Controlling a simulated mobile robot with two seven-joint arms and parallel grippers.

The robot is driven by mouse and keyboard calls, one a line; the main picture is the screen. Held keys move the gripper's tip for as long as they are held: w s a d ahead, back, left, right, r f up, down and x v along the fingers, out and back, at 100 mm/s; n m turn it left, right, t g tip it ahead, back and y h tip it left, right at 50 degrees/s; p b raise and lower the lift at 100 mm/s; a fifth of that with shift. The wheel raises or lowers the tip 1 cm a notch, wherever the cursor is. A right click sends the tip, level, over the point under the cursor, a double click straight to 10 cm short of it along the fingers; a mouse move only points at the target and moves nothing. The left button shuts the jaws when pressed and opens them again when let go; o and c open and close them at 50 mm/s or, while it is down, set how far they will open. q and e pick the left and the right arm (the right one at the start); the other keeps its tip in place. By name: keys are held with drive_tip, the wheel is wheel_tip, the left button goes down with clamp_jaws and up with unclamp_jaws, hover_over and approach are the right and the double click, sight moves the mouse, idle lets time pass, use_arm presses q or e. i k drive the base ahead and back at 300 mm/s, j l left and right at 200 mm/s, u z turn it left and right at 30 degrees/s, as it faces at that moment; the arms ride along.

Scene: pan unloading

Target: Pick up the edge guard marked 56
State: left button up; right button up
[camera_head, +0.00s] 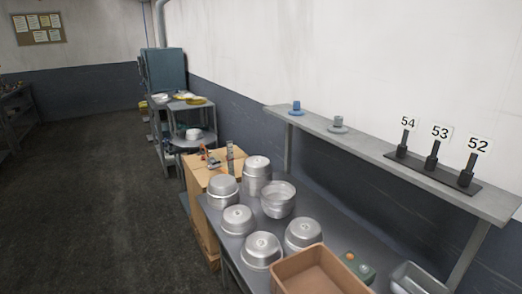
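No edge guard marked 56 shows in this view. Three dark upright pieces with white number cards stand on a dark base plate (434,174) on the wall shelf at the right: one marked 54 (403,145), one marked 53 (432,157) and one marked 52 (467,172). Whether these are edge guards I cannot tell. Neither of my grippers is in the picture.
A grey table (325,227) holds several metal pans (238,220) and a brown bin (318,272). A cardboard box (203,178) stands beyond it. The wall shelf (360,145) also holds a blue item (296,107) and a grey item (338,125). The floor (90,200) at left is clear.

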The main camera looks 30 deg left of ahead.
sight(204, 154)
drive_tip(key=k, duration=0.5)
drive_tip(key=k+u, duration=0.15)
drive_tip(key=u, duration=1.2)
drive_tip(key=i+u, duration=0.3)
drive_tip(key=i, duration=0.2)
drive_tip(key=i+l+u, duration=0.35)
drive_tip(key=i, duration=0.15)
drive_tip(key=i+l, duration=0.15)
drive_tip(key=i, duration=0.6)
drive_tip(key=i+l, duration=0.15)
drive_tip(key=i, duration=4)
drive_tip(key=i+j+z, duration=0.1)
drive_tip(key=i+z, duration=0.3)
drive_tip(key=i, duration=0.15)
drive_tip(key=i+j+z, duration=0.4)
drive_tip(key=i+l, duration=0.1)
